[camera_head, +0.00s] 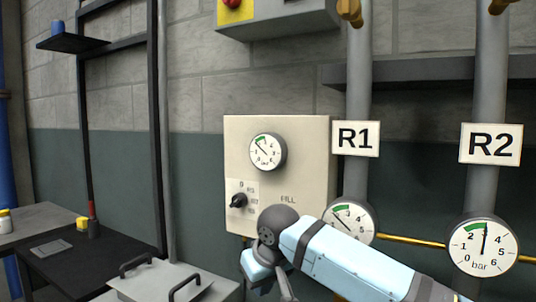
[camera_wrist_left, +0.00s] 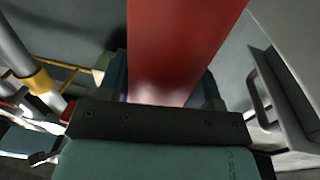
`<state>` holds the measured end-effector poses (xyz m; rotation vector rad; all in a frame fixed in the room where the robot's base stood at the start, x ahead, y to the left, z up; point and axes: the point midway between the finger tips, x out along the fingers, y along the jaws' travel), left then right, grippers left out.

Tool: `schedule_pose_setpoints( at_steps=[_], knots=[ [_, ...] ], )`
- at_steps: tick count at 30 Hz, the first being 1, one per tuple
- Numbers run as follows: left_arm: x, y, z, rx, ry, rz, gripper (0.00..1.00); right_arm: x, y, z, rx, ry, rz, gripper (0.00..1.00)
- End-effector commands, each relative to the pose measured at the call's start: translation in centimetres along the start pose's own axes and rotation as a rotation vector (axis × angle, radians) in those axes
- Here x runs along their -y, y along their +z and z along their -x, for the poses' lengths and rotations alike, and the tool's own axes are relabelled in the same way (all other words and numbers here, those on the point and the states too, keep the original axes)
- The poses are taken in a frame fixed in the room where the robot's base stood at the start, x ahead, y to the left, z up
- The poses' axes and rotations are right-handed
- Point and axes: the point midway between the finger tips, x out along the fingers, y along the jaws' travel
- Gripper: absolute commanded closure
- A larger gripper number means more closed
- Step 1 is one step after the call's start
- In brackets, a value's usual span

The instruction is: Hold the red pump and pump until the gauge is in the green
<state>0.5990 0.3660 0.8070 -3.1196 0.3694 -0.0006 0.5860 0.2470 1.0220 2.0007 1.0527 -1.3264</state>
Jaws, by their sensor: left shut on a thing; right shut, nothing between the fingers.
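In the left wrist view, my left gripper (camera_wrist_left: 165,88) is shut on the red pump (camera_wrist_left: 185,40), a wide red body between its dark fingers. The pump does not show in the head view. The panel gauge (camera_head: 266,151) has a green band at its upper left, and its needle points to the upper left. The R1 gauge (camera_head: 349,223) is partly covered by my right arm. The R2 gauge (camera_head: 483,247) has its needle nearly upright, near 3. My right gripper (camera_head: 264,284) is low in front of the panel, shut and empty; its fingertips are hard to make out.
A cream panel (camera_head: 305,155) carries a selector knob (camera_head: 239,201) and the word FILL. Grey pipes (camera_head: 358,95) stand to its right, with a yellow line between gauges. A grey lid with black handles (camera_head: 160,282) and a dark table (camera_head: 85,262) are at lower left.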

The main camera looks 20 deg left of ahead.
Motion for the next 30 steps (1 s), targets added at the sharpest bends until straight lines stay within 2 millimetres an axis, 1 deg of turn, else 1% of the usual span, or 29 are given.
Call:
schedule_pose_setpoints(
  at_steps=[12, 14, 18, 19, 25, 30],
  knots=[
    [0.0, 0.0, 0.0, -0.001, -0.001, -0.001, 0.92, 0.0, 0.0, 0.1, 0.0, 0.0, 0.0, 1.0],
    [0.1, -0.1, 0.0, -0.001, -0.001, -0.001, 0.92, 0.0, -0.2, 0.5, -0.001, 0.001, 0.0, 1.0],
    [0.1, 0.0, 0.0, 0.0, -0.001, -0.001, 0.92, 0.0, -0.9, 2.1, -0.002, 0.002, 0.0, 1.0],
    [0.1, 0.0, 0.0, 0.0, -0.001, -0.001, 0.92, 0.0, -0.9, 2.1, -0.001, 0.001, 0.0, 1.0],
    [0.0, 0.0, 0.0, -0.001, -0.001, -0.001, 0.92, 0.0, -0.5, 1.2, 0.001, 0.0, 0.0, 1.0],
    [0.0, 0.0, 0.0, -0.001, -0.001, -0.001, 0.92, 0.0, 0.2, -0.4, 0.002, 0.0, 0.0, 1.0]
  ],
)
